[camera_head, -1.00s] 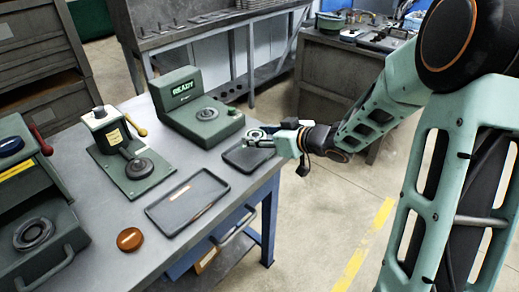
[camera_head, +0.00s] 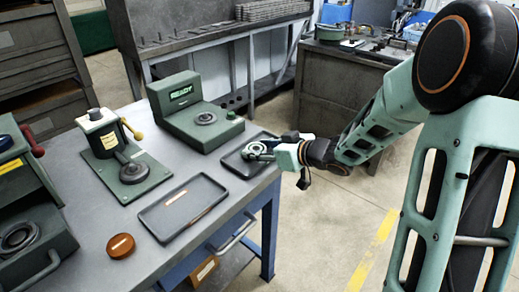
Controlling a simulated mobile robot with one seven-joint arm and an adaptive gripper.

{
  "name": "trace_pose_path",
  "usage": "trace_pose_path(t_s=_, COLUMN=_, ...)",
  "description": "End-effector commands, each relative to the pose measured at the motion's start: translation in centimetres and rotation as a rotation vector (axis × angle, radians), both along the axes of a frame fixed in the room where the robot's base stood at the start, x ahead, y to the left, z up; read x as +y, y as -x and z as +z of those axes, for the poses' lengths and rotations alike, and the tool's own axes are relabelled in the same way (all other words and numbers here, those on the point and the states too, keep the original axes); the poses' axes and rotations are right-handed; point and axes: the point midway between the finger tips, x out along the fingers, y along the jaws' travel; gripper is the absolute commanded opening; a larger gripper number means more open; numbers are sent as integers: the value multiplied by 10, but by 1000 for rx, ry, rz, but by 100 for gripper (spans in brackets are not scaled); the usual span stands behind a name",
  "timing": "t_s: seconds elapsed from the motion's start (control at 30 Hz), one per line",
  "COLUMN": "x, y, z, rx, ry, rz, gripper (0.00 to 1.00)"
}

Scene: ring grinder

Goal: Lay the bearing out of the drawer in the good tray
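My gripper (camera_head: 272,147) reaches in from the right, over the small dark tray (camera_head: 233,165) at the table's right edge. A pale metal ring, seemingly the bearing (camera_head: 254,150), is at its fingertips and appears gripped. It is over the small tray; I cannot tell whether it touches the floor of the tray. A larger dark tray (camera_head: 165,226) with an orange-brown label lies nearer, empty. I cannot read which tray is the good one. At the left, the green machine's drawer (camera_head: 38,255) is out, with a dark round seat (camera_head: 18,237) in it.
A green gauge with a READY display (camera_head: 182,93) stands behind the small tray. A green press stand (camera_head: 132,172) is left of the trays. A brown round puck (camera_head: 121,246) lies at the front. A table drawer handle (camera_head: 232,233) juts out below the edge.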

Motion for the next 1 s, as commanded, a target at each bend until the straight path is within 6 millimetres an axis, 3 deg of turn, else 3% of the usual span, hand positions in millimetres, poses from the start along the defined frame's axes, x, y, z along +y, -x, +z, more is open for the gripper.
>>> trace_pose_path(t_s=0.13, x=0, y=0, z=0, rx=1, ry=1, rz=0, gripper=61)
trace_pose_path(t_s=0.47, x=0, y=0, z=5, rx=-1, ry=1, rz=1, gripper=61)
trace_pose_path(t_s=1.0, x=-66, y=61, z=49, rx=0, ry=2, rz=-3, gripper=61)
